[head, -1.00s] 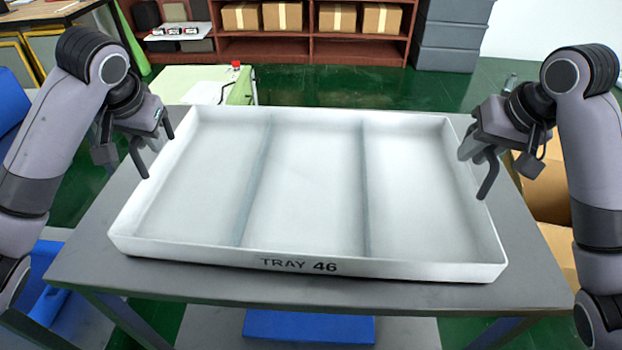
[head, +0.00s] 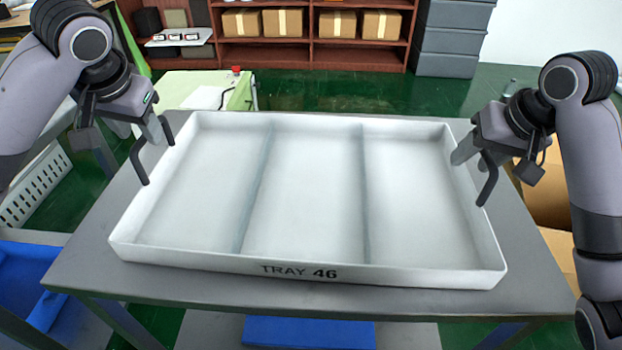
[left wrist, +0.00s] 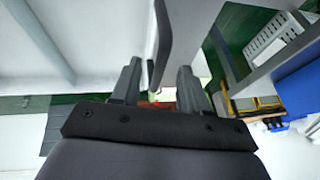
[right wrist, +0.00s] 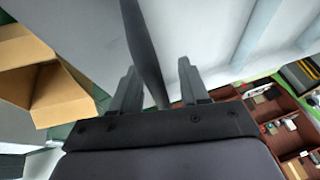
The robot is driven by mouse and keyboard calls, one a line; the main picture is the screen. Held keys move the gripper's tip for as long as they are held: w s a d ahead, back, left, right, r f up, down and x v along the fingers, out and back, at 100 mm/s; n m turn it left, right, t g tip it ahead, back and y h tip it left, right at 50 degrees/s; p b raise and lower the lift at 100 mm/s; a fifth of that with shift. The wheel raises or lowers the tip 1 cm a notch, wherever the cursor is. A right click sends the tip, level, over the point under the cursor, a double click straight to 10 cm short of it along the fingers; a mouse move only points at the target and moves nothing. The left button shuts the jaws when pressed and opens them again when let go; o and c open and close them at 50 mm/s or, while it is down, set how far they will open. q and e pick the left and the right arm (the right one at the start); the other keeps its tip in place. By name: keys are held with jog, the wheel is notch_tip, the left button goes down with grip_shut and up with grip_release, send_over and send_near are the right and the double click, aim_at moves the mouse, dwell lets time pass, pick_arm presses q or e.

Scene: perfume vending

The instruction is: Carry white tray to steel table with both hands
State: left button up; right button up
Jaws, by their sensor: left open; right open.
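The white tray (head: 310,190), marked TRAY 46 and split into three compartments, rests on the grey steel table (head: 300,299). It is empty. My right gripper (head: 472,172) is open at the tray's right wall. Neither gripper is closed on the tray.
A pale green table (head: 240,92) stands behind the steel table. A shelf with cardboard boxes (head: 282,23) is at the back. Open cardboard boxes (head: 550,195) are at the right, and a white basket (head: 38,185) and blue bin (head: 22,280) at the left. Green floor lies between.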

jog(key=shift+r, duration=0.1)
pick_arm(q)
jog(key=v, duration=0.6)
jog(key=shift+s+r, duration=0.25)
jog(key=shift+r, duration=0.1)
pick_arm(e)
jog(key=v, duration=1.2)
